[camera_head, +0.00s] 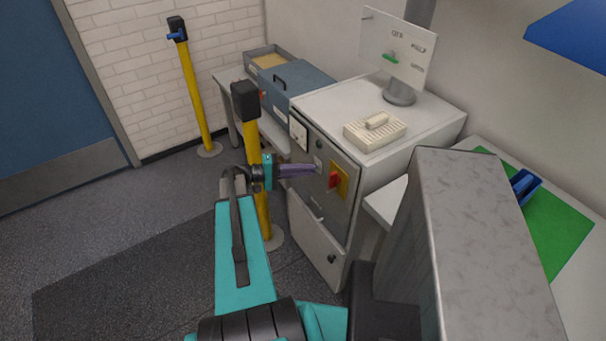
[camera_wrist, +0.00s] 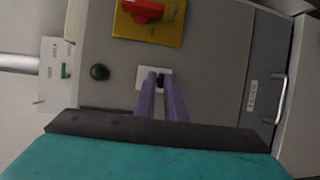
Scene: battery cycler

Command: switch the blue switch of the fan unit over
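The blue switch (camera_wrist: 161,79) sits on a small white plate (camera_wrist: 141,76) on the grey cabinet front, seen in the wrist view. My gripper (camera_wrist: 160,76) has two long purple fingers with a narrow gap between them. The fingertips are over the plate, and the blue of the switch shows between them. Whether they touch the switch I cannot tell. In the head view my gripper (camera_head: 314,170) points right at the cabinet front (camera_head: 312,188), and the blue switch cannot be made out there.
A yellow post (camera_head: 250,130) stands behind my wrist. A cream box (camera_head: 376,133) and a sign (camera_head: 398,48) stand on the cabinet top.

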